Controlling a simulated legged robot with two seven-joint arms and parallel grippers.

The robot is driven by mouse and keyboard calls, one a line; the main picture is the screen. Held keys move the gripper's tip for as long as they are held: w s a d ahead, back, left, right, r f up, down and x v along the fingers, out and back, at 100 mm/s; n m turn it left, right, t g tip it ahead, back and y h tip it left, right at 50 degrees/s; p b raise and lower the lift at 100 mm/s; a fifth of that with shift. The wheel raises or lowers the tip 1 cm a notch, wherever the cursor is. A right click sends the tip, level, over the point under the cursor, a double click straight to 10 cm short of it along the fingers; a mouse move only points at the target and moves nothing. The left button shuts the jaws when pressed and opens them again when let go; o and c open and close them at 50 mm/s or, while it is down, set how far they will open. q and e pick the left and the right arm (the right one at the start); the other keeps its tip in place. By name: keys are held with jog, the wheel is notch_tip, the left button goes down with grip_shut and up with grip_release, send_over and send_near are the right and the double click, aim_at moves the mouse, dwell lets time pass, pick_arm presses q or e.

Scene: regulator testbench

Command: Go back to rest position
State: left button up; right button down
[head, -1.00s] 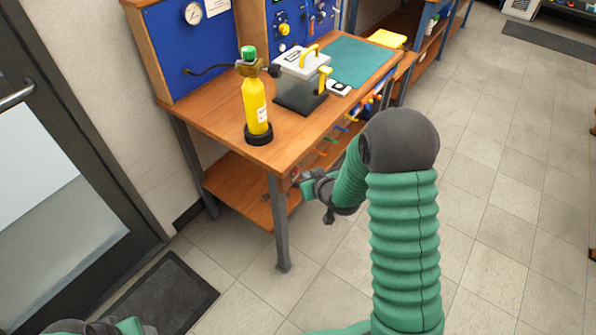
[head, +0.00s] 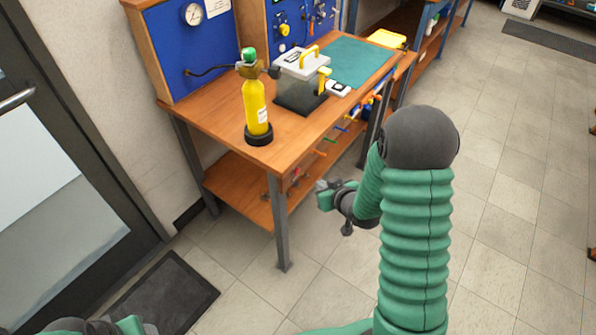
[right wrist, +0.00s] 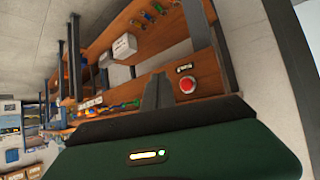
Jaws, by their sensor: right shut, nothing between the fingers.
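My right gripper (head: 324,194) hangs in front of the workbench, over the floor and right of the front table leg. In the right wrist view its dark fingers (right wrist: 158,90) are together with nothing between them. My right arm is bent, its elbow at the right of the head view. My left gripper (head: 98,326) shows only as a green and dark part at the bottom left edge, cut off by the frame, so its jaws cannot be made out.
The wooden workbench (head: 215,112) carries a yellow gas cylinder (head: 256,105), a clear-sided box (head: 300,85) and a teal mat (head: 352,62). A red button (right wrist: 187,84) shows beside the fingers. A black floor mat (head: 165,295) lies by the door (head: 60,180).

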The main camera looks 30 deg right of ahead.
dwell(0.4)
jog(key=s+a+r+n+g+y, duration=0.3)
jog(key=s+a+g, duration=0.5)
jog(key=s+a, duration=0.95)
notch_tip(320, 180, up, 16)
jog(key=w+m+h+p, duration=0.1)
jog(key=w+p, duration=0.1)
jog(key=p, duration=1.2)
jog(key=shift+a+f+p, duration=0.2)
jog(key=shift+a+p, duration=0.05)
jog(key=shift+p, duration=0.15)
jog(key=shift+w, duration=0.1)
